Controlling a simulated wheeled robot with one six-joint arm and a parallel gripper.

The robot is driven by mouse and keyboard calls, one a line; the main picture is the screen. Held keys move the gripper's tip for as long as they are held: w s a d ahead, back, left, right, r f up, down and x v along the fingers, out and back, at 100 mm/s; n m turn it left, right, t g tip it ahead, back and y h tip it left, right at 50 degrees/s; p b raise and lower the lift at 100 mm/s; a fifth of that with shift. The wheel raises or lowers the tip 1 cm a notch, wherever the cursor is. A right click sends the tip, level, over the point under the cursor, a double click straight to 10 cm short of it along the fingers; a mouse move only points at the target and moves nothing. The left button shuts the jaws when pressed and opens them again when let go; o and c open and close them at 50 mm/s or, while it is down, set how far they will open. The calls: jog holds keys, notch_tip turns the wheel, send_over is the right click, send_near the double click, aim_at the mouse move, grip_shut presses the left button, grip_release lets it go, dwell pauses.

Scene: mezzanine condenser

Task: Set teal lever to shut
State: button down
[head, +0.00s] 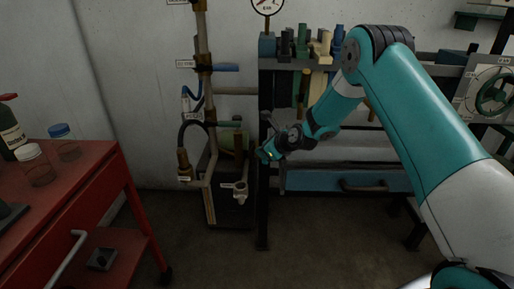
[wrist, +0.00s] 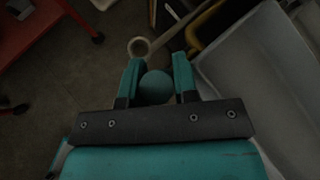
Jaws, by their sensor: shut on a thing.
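My gripper (head: 265,153) is at the right of the brass pipe stand in the head view. In the wrist view my gripper (wrist: 157,75) has its two teal fingers on either side of a rounded teal end, which looks like the teal lever (wrist: 155,90), and is shut on it. In the head view a thin teal bar (head: 229,124) sticks out to the right from the pipe, up and left of my gripper. I cannot tell whether it is the same part. The held part is hidden by my fingers there.
A blue lever (head: 226,67) sits higher on the pipe. A pale pipe outlet (head: 241,190) hangs low. A red cart (head: 100,160) with bottles stands at the left. A rack (head: 305,62) and a blue drawer (head: 325,181) are at the right. A green handwheel (head: 495,95) is far right.

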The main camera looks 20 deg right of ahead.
dwell(0.4)
jog(key=c, duration=0.9)
grip_release()
jog(key=shift+w+d+r, duration=0.1)
